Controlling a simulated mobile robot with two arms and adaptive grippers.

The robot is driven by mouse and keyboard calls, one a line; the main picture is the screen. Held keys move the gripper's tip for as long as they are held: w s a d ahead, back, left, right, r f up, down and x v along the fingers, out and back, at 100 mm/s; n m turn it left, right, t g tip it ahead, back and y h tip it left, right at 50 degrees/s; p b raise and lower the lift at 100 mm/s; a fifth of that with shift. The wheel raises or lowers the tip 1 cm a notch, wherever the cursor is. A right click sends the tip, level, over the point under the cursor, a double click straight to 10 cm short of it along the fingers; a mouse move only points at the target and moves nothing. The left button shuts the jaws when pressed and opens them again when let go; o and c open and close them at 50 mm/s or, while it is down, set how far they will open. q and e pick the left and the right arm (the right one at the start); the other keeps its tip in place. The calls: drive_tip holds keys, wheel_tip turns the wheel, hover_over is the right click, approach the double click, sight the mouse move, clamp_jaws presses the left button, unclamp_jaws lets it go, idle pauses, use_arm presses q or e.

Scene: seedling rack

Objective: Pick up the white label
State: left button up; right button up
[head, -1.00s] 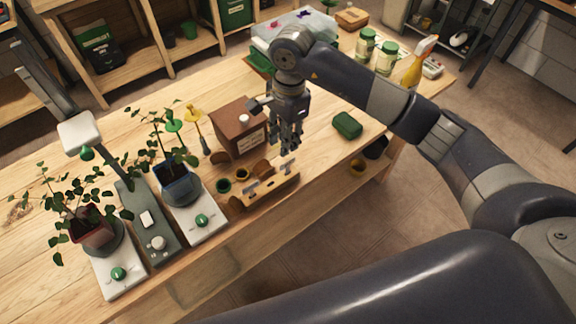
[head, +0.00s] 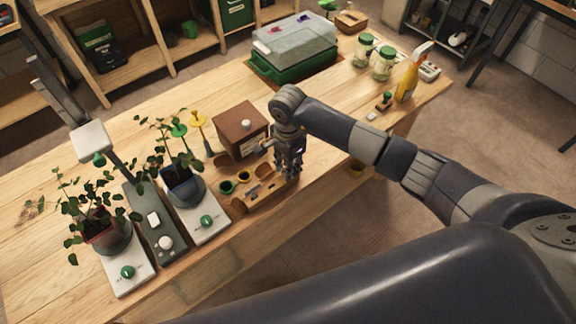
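A small wooden rack (head: 254,204) lies near the front edge of the workbench. A small pale piece that looks like a white label (head: 254,191) shows at it. My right gripper (head: 290,176) points down at the rack's right end and covers part of it. Its fingers look close together, but I cannot tell whether they are shut or hold anything. A second pale piece at that end is hidden behind the fingers. My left gripper is out of view.
A brown box (head: 238,128) stands just behind the rack. Potted plants on white bases (head: 205,222) stand to its left. A green tray with a clear lid (head: 292,68), jars (head: 384,65) and a yellow spray bottle (head: 408,82) stand farther back.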

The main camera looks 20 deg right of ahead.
drive_tip(key=shift+f, duration=0.15)
drive_tip(key=shift+c, duration=0.6)
clamp_jaws()
drive_tip(key=shift+w, duration=0.1)
